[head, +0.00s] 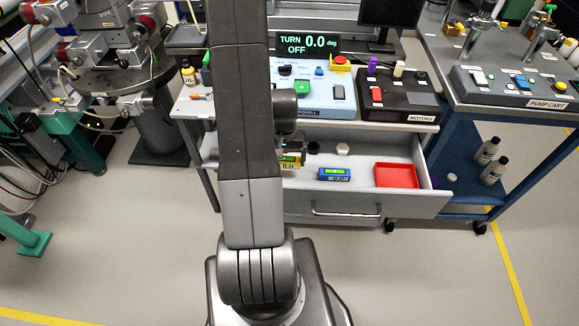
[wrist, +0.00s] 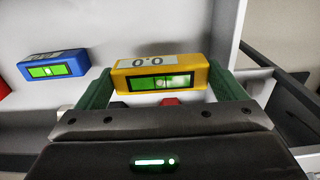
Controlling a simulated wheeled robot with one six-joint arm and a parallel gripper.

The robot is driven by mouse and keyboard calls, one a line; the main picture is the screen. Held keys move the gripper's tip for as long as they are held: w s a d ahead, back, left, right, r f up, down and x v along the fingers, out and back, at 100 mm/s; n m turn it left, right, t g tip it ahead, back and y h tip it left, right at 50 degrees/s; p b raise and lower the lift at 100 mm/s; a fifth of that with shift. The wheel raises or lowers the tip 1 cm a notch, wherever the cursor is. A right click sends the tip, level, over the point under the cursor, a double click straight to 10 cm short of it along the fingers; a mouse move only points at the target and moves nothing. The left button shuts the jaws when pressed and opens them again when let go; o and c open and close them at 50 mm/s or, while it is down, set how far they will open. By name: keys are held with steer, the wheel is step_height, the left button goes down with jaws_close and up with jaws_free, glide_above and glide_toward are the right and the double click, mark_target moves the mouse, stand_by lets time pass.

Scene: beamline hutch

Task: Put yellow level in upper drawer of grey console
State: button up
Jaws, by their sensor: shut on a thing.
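The yellow level (head: 290,161) shows partly behind my arm in the head view, within the outline of the open upper drawer (head: 377,201) at its left part. In the wrist view the yellow level (wrist: 162,68) sits between the two green fingers of my gripper (wrist: 160,90), which is shut on it. Its label reads 0.0 and its green window faces the camera. I cannot tell whether it touches the drawer floor. The grey console (head: 431,127) stands above the drawer.
A blue level (head: 334,174) lies in the drawer beside the yellow one, also seen in the wrist view (wrist: 52,65). A red tray (head: 396,176) lies farther right, and a white hexagonal piece (head: 342,148) behind. The blue pump cart (head: 474,182) stands right of the console.

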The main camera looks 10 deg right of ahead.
mark_target(284, 167)
steer(key=shift+f, duration=2.2)
steer(key=shift+f, duration=0.1)
steer(key=shift+f+b, duration=0.15)
steer(key=shift+b, duration=0.25)
steer(key=o, duration=0.8)
steer(key=shift+r, duration=0.2)
step_height(284, 167, up, 12)
steer(key=shift+r+p, duration=0.1)
steer(key=shift+p, duration=0.65)
